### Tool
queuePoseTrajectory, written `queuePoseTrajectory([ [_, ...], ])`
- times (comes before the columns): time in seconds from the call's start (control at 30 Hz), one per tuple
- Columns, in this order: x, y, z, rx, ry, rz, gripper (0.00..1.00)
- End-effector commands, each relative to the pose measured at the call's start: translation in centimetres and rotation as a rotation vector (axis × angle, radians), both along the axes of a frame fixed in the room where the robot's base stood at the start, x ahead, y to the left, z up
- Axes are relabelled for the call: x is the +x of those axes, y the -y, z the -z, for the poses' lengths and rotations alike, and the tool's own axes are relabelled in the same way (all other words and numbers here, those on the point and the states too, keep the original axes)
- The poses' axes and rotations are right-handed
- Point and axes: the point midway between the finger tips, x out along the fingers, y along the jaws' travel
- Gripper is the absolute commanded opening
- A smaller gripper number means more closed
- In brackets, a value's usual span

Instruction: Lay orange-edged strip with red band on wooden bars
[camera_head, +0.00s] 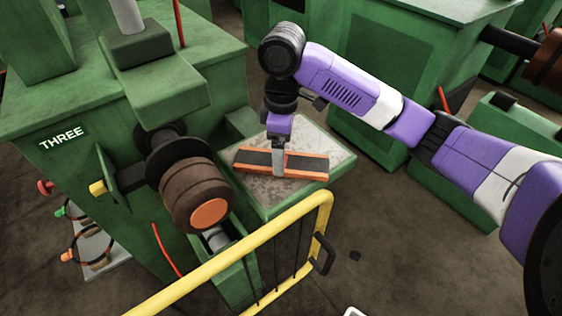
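The other finger is hidden, so I cannot tell whether the gripper is shut on the strip. I cannot make out any wooden bars in this view.
The worn metal ledge top (315,138) has bare room around the strip. A brown roller with an orange end (209,213) juts out at the left from the green machine marked THREE (62,138). A yellow rail (245,250) crosses in front.

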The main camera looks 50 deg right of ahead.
Motion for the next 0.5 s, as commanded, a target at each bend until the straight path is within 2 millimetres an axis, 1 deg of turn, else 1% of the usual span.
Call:
queuePoseTrajectory([
  [0.1,-0.1,-0.2,1.7,0.003,-0.001,0.002,0.89],
  [0.2,-0.1,-0.2,2.6,0.002,-0.001,0.002,0.89],
  [0.47,-0.1,-0.1,2.9,-0.001,0.000,0.001,0.89],
  [0.5,-0.1,-0.1,2.9,-0.001,0.000,0.001,0.87],
])
